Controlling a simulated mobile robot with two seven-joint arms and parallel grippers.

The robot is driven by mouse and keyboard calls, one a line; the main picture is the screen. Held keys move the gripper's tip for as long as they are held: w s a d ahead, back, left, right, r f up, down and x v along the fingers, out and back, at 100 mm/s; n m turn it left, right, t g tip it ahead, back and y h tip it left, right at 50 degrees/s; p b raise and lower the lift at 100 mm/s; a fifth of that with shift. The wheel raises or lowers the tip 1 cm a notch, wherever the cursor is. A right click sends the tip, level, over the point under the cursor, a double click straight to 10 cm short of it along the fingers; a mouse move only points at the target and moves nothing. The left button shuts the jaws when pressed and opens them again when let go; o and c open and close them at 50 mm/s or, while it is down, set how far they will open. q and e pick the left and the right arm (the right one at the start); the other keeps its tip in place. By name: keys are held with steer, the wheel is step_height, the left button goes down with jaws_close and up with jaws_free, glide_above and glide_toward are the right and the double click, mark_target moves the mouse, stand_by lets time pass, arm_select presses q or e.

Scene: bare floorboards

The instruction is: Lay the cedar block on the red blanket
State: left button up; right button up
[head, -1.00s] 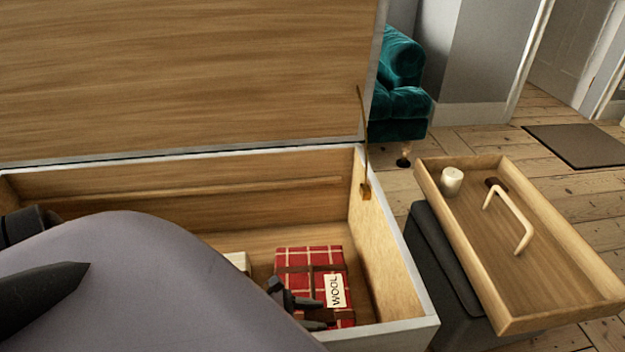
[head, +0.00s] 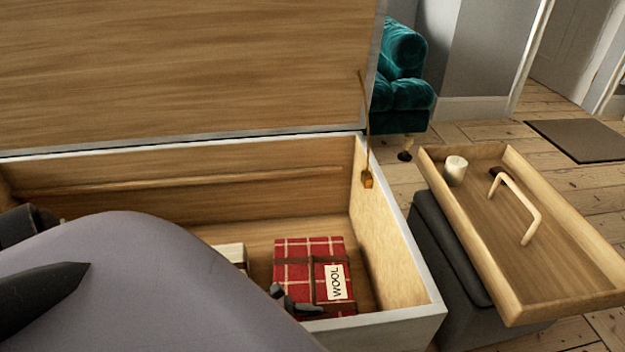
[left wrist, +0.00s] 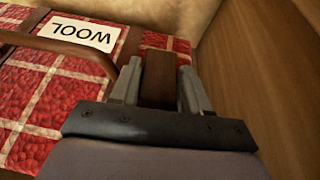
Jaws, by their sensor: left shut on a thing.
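The red blanket (head: 295,262) is a folded checked bundle with brown straps and a WOOL label, lying in the open chest near its right end. It fills the left of the left wrist view (left wrist: 50,85). My left gripper (head: 292,303) is over the blanket's near-left part. It is shut on the brown cedar block (left wrist: 158,80), which shows upright between the fingers in the left wrist view. I cannot tell whether the block touches the blanket. In the head view my arm hides much of the chest's near left. My right gripper is not in view.
The chest's right wall (head: 385,245) stands close to the blanket, and its lid (head: 180,70) is raised. A pale bundle (head: 231,254) lies left of the blanket.

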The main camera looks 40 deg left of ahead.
arm_select(q)
steer(key=o, duration=0.7)
steer(key=shift+o, duration=0.2)
steer(key=p+v, duration=0.4)
steer(key=v, duration=0.8)
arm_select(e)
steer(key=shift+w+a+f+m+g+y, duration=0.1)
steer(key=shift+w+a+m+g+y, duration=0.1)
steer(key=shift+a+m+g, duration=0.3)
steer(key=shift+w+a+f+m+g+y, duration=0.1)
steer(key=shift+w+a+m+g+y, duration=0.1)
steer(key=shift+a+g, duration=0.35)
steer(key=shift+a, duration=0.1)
